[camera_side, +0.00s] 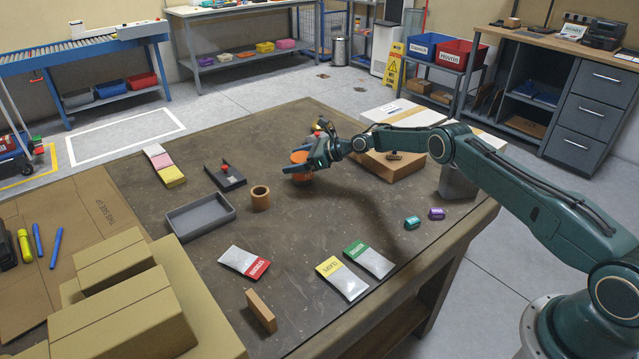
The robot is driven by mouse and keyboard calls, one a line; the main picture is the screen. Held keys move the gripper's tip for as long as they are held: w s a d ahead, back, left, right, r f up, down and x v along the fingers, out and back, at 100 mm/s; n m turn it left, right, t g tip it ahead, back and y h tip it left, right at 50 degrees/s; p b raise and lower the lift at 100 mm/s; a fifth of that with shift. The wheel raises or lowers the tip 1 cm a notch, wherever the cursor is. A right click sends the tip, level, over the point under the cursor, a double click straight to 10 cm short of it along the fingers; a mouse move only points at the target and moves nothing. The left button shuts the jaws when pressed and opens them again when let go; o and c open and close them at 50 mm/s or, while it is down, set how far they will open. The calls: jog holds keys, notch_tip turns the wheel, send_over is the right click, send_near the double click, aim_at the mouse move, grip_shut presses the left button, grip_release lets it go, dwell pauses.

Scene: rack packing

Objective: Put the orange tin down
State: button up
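The orange tin (299,157) is near the far middle of the dark work table (330,240). It looks upright, and part of it is hidden by my gripper. My gripper (300,164) reaches in from the right, with one finger across the near side of the tin, and appears shut on it. The far finger is mostly hidden. I cannot tell whether the tin's base touches the table.
A brown ring (260,198), a grey tray (201,216) and a dark base with a red knob (225,176) stand to the left. A cardboard box (390,172) is close on the right. Several seed-like packets lie nearer; bare table lies between.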

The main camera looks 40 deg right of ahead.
jog(key=shift+r, duration=0.2)
jog(key=shift+s, duration=0.1)
jog(key=shift+s+d+r, duration=0.1)
jog(key=shift+d, duration=0.1)
jog(key=v, duration=1.1)
jog(key=shift+s, duration=0.2)
dwell(0.8)
